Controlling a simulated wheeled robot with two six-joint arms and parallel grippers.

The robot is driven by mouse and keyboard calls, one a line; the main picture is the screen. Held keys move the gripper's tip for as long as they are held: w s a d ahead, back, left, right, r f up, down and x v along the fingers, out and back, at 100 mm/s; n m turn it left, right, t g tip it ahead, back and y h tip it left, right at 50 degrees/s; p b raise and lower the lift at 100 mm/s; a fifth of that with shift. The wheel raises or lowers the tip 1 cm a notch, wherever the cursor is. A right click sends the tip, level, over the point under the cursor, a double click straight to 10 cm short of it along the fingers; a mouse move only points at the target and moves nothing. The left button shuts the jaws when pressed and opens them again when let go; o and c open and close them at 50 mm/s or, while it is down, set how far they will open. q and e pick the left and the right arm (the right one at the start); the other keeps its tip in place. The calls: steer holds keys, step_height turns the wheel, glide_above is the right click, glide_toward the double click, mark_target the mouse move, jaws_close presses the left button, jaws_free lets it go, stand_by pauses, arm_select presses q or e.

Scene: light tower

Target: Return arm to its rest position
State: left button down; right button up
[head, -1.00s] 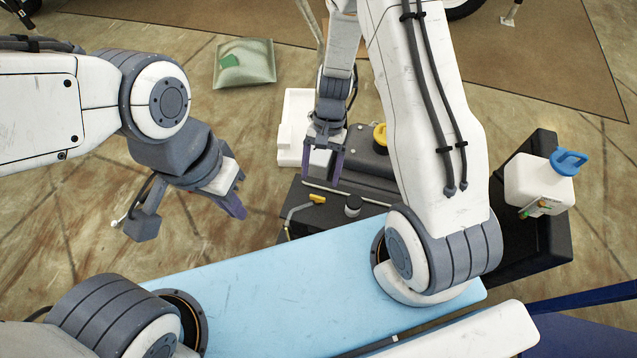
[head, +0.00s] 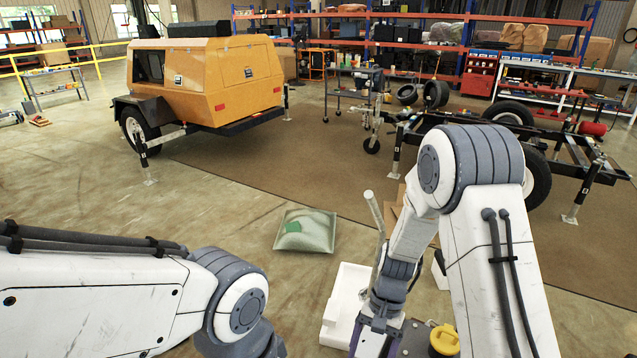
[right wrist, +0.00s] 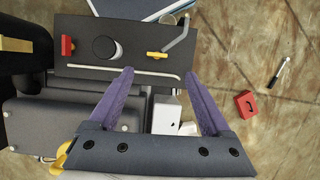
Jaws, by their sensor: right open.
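My right arm (head: 495,260) comes in at the right of the head view, bent at the elbow, with its forearm hanging down. My right gripper (right wrist: 158,74) shows in the right wrist view with its two purple fingers spread and nothing held between them. Below it is a dark unit (right wrist: 85,78) with a black cap (right wrist: 105,48), a red knob (right wrist: 67,45) and a yellow-handled lever (right wrist: 157,55). My left arm (head: 100,300) lies across the lower left of the head view. Its gripper is below the frame.
A yellow cap (head: 444,338) and a white tray (head: 343,300) are close to my right wrist. A green-grey cushion (head: 305,231) lies on the floor. An orange trailer unit (head: 205,80) and a black wheeled frame (head: 560,150) stand farther back, with open floor between.

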steer(key=s+a+r+n+t+h+p, duration=0.1)
steer(key=s+a+r+n+p, duration=0.2)
steer(key=r, duration=0.5)
steer(key=s+a+r+n+t+p, duration=0.1)
steer(key=s+a+r+n, duration=0.25)
steer(key=r, duration=0.55)
steer(key=s+a+r+n+t+p, duration=0.1)
steer(key=s+a+r+n+p, duration=0.1)
steer(key=s+r+n, duration=0.5)
step_height(320, 180, up, 2)
steer(key=shift+s+r+t+p, duration=0.1)
steer(key=shift+s+t+p, duration=0.35)
steer(key=shift+s, duration=0.75)
